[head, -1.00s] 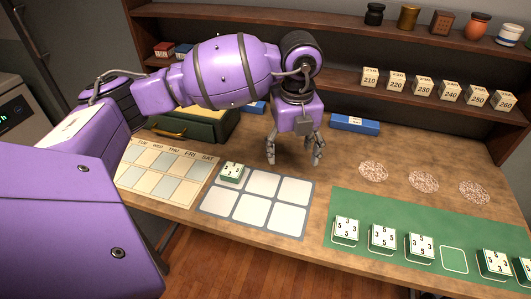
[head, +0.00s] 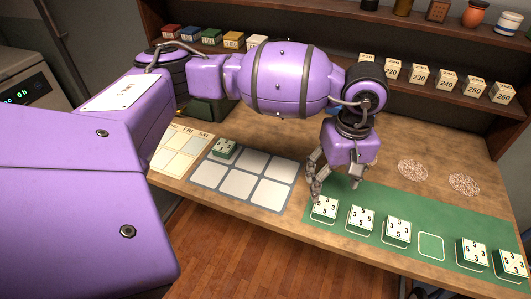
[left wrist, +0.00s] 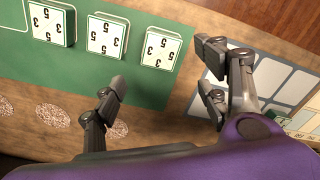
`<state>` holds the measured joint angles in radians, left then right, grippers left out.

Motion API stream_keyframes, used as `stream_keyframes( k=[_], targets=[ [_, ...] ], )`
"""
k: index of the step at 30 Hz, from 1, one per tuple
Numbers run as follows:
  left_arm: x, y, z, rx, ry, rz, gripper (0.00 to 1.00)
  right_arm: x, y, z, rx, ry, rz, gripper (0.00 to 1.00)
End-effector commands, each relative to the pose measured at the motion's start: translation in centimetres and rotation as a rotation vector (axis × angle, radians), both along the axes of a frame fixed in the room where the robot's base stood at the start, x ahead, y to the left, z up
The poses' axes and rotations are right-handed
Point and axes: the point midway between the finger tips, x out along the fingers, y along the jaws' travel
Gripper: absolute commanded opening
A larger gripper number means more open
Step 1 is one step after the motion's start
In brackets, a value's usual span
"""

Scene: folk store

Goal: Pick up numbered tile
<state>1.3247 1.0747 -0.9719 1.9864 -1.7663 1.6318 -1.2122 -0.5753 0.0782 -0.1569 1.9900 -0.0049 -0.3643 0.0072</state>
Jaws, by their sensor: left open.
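Several numbered tiles stand in a row on the green mat (head: 400,215). The leftmost numbered tile (head: 324,209) is closest to my left gripper (head: 335,190); the same tile shows in the left wrist view (left wrist: 161,48). My left gripper is open and empty, its fingers pointing down just behind this tile. In the left wrist view the two fingers (left wrist: 160,90) are spread apart, with the tile beyond the gap between them. Another numbered tile (head: 225,148) sits on the top left cell of the grey grid board (head: 291,171). My right gripper is not in view.
An empty outlined slot (head: 431,246) breaks the tile row. Speckled round patches (head: 413,170) lie behind the mat. A weekday calendar board (head: 180,150) is at the left. Shelves (head: 440,80) with numbered blocks stand at the back. The other grid cells are bare.

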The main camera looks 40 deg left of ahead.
Motion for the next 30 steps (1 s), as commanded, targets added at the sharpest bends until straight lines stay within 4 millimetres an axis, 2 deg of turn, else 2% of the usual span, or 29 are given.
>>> stream_keyframes(
  k=[3,9,23,27,30],
  targets=[
    [0.0,-0.2,0.0,-0.009,0.001,-0.244,0.67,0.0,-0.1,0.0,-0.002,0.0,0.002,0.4],
    [0.0,-0.3,-0.1,-0.013,0.002,-0.453,0.67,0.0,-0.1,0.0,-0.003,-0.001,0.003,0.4],
    [-0.5,0.0,-5.3,-0.013,0.005,-0.47,0.67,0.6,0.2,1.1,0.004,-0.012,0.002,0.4],
    [-0.6,0.0,-7.3,-0.013,0.005,-0.47,0.67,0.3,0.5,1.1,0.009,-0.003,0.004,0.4],
    [-0.5,0.1,-7.9,-0.013,0.005,-0.47,0.67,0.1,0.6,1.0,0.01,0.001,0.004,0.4]
  ],
)
